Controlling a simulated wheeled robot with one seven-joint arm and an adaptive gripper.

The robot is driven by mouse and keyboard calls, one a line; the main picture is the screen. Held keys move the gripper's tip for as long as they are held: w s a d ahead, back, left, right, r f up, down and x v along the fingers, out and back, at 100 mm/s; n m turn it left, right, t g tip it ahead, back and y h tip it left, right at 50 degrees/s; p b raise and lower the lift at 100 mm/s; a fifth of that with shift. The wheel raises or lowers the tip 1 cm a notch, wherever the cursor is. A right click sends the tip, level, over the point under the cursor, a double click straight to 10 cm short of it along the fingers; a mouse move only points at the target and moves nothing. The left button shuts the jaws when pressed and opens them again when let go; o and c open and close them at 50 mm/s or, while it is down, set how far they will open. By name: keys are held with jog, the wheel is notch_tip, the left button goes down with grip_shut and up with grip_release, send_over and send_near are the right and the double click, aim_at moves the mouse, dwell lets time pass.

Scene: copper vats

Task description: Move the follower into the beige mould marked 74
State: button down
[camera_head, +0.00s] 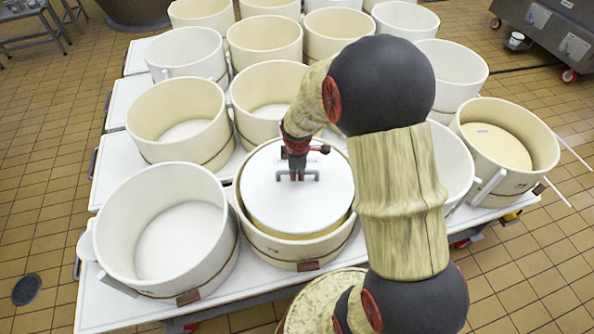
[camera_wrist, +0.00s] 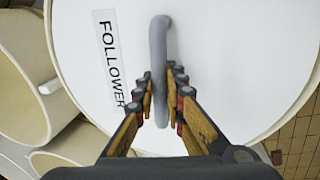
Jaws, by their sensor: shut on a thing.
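The follower (camera_head: 300,205) is a white round disc with a grey bar handle (camera_head: 312,177). The follower lies over the mouth of the front middle beige mould (camera_head: 285,254), looking level and within the rim. I cannot tell whether it rests inside or hangs just above. A brown tag (camera_head: 308,266) shows on that mould; no number 74 is readable.
An open mould (camera_head: 165,272) stands close at the left, and another (camera_head: 185,150) behind it. A mould at the right (camera_head: 505,185) has a yellowish fill. Several more moulds crowd the white table (camera_head: 110,308). My arm hides part of the right side.

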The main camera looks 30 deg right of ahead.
jog(key=shift+w+f+b, duration=0.1)
jog(key=shift+f+b, duration=2.5)
jog(key=shift+f, duration=2.55)
jog(key=shift+f+b, duration=0.5)
jog(key=shift+f, duration=0.4)
jog(key=c, duration=1.8)
grip_release()
jog(key=shift+o, duration=0.2)
jog(key=shift+s+f, duration=0.15)
jog(key=shift+s, duration=0.05)
jog(key=shift+r, duration=0.45)
jog(key=r, duration=0.3)
jog(key=s+r, duration=0.1)
jog(key=r, duration=0.3)
jog(key=a+r, duration=0.1)
jog(key=r, duration=0.3)
jog(key=shift+s+a, duration=0.1)
jog(key=shift+s, duration=0.3)
